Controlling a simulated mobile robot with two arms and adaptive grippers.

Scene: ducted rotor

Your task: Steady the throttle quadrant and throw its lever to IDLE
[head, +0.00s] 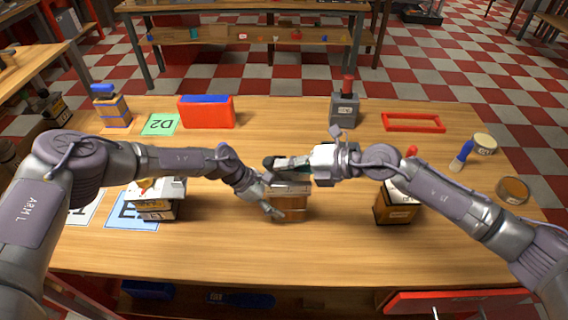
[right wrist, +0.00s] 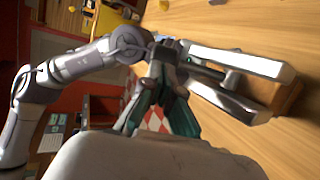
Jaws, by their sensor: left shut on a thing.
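The throttle quadrant, as I take it, is the small wooden box with a grey top (head: 291,202) at the middle of the table. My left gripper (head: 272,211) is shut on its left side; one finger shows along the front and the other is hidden. My right gripper (head: 290,164) is just above the box, its teal fingers pointing left, with a dark rounded piece at their tips. In the right wrist view the right gripper's fingers (right wrist: 160,85) narrow towards their tips. I cannot tell whether they hold the lever, and the lever's setting is not readable.
A grey block with a red handle (head: 344,112) stands behind. A red-knobbed wooden box (head: 396,207) is partly under my right arm. A labelled box (head: 157,209) stands left. A red bin (head: 207,112), red frame (head: 413,122) and blue-handled brush (head: 462,155) lie around. The front middle is clear.

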